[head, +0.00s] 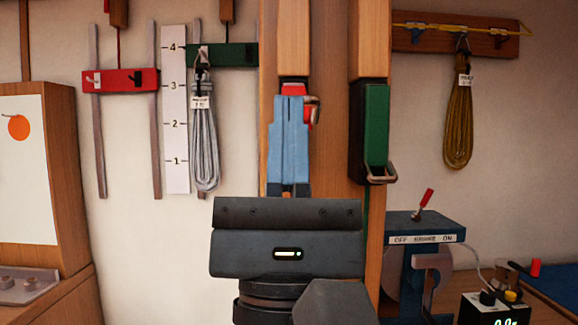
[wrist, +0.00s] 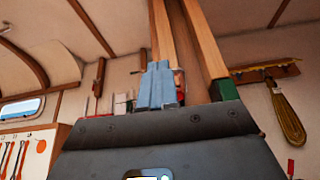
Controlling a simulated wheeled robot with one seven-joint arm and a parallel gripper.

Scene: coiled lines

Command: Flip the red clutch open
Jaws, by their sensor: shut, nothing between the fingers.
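The red clutch (head: 309,117) is on the wooden post in the middle of the head view, mostly hidden behind my fingers. Its metal lever (head: 316,103) shows at its right edge. A sliver of red also shows beside my fingers in the wrist view (wrist: 179,78). My gripper (head: 290,97) points at the clutch with its blue fingers shut together and empty; the fingers also show in the wrist view (wrist: 160,65). I cannot tell whether the fingertips touch the clutch or lever.
A green clutch (head: 376,125) with a metal handle is on the post to the right. A grey coil (head: 204,140) and a yellow coil (head: 459,120) hang on the wall. A brake box (head: 422,229) with a red-tipped lever stands at lower right.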

